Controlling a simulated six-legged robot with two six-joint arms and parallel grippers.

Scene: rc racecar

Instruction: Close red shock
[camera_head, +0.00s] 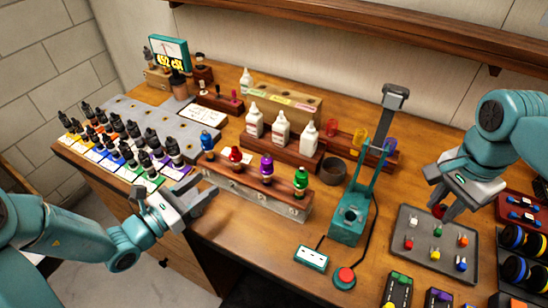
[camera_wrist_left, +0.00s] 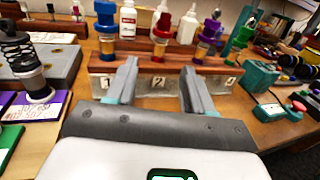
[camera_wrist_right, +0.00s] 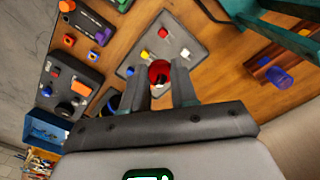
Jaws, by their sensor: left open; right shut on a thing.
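The red shock (camera_head: 235,155) stands upright in the wooden-topped stand (camera_head: 254,193), between the blue shock (camera_head: 207,141) and the purple shock (camera_head: 266,168). It also shows in the left wrist view (camera_wrist_left: 160,32), beyond my left fingers. My left gripper (camera_head: 190,197) is open and empty, in front of the stand and apart from it. My right gripper (camera_head: 440,208) is shut on a round red cap (camera_wrist_right: 159,72), above the grey tray (camera_head: 399,238). The fingers partly hide the cap in the head view.
The green shock (camera_head: 301,183) stands at the stand's right end. A teal press (camera_head: 347,226) stands between the stand and tray, with a red button (camera_head: 345,277) in front. White bottles (camera_head: 281,131) are behind the stand.

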